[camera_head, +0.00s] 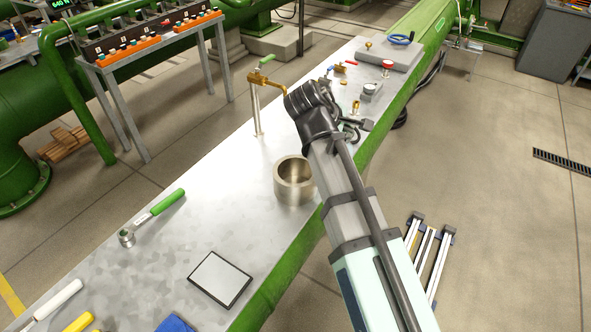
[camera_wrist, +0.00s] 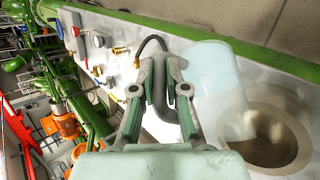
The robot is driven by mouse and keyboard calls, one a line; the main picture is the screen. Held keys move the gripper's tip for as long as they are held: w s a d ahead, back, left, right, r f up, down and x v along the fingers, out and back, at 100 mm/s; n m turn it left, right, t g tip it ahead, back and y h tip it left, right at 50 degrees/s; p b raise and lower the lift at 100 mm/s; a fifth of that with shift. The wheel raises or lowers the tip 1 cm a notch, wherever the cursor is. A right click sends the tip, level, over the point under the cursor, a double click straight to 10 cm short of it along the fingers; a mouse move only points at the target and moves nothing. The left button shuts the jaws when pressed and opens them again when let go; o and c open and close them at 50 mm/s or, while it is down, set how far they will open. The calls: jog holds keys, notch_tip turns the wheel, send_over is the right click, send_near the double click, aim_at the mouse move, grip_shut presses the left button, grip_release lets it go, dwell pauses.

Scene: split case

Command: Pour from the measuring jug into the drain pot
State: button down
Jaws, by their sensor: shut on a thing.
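The measuring jug (camera_wrist: 212,72) is a pale, see-through vessel in the wrist view, just right of my gripper (camera_wrist: 160,88). My gripper is shut on its dark curved handle (camera_wrist: 150,46). The jug is close beside the drain pot, partly across its near rim in this view; its exact tilt and contents are unclear. The drain pot (camera_head: 294,182) is a thick-walled, beige metal cylinder, upright on the bench, open at the top. It also shows in the wrist view (camera_wrist: 300,118), with a darker brown inside. In the head view my arm hides the jug and most of the gripper.
A brass tap (camera_head: 268,80) stands on the metal bench (camera_head: 200,195) behind the pot. Valves and a gauge (camera_head: 371,90) lie beyond my arm. A green-handled ratchet (camera_head: 150,216) and a framed pad (camera_head: 220,278) lie nearer.

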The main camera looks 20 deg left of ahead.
jog(key=shift+s+a+r+t+h, duration=0.2)
jog(key=shift+r+t+h, duration=0.05)
jog(key=shift+r, duration=0.1)
jog(key=shift+s+a+r+t+h, duration=0.15)
jog(key=shift+a+r+t+h, duration=0.1)
jog(key=shift+r, duration=0.1)
dwell(0.5)
jog(key=shift+s+a+f+n+t+h, duration=0.1)
jog(key=shift+s+a+n+t+h, duration=0.2)
jog(key=shift+s+a+t+h, duration=0.25)
dwell(1.3)
jog(key=shift+s+a+r+t+h, duration=0.4)
jog(key=shift+s+a+t, duration=0.15)
jog(key=shift+a, duration=0.15)
dwell(0.4)
jog(key=shift+s+a+r, duration=0.1)
jog(key=shift+s+a, duration=0.1)
jog(key=shift+s+a+r, duration=0.1)
jog(key=shift+s+a, duration=0.05)
jog(key=shift+s+a+r+n+t+h, duration=0.55)
jog(key=shift+s+a+t+h, duration=0.3)
jog(key=shift+t, duration=0.35)
dwell(0.5)
jog(key=shift+w+d+f+m+g+y, duration=0.2)
jog(key=shift+w+d+f+g+y, duration=0.25)
jog(key=shift+w+d+g, duration=0.2)
jog(key=shift+w+d+f+m+g+y, duration=0.15)
jog(key=shift+w+d+f+g+y, duration=0.15)
jog(key=shift+w+d+g+y, duration=0.25)
